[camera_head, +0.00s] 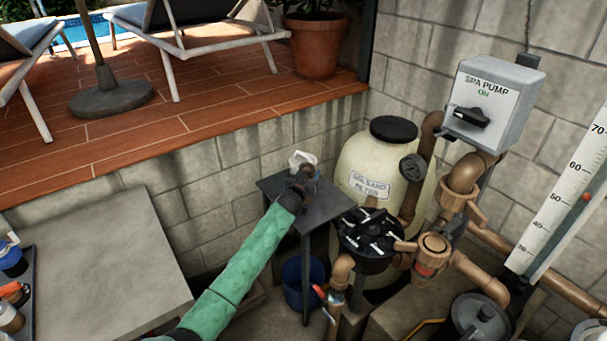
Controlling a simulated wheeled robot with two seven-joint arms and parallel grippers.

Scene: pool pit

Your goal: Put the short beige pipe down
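My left arm, in a green sleeve, reaches up from the bottom left. Its gripper (306,177) is over the small dark side table (325,207), near its far left part. A small brownish-beige piece, which may be the short beige pipe (309,168), shows at the fingertips. The gripper hides much of it, and I cannot tell whether the fingers are closed on it or whether it touches the tabletop. A small white object (299,157) is just behind the gripper. My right gripper is not in view.
The sand filter tank (352,160) with its black valve (370,240) and brown pipes stands right of the side table. A blue bucket (303,283) is below it. A grey bench (100,265) is at left, mostly clear, with a dark tray (28,300) holding bottles.

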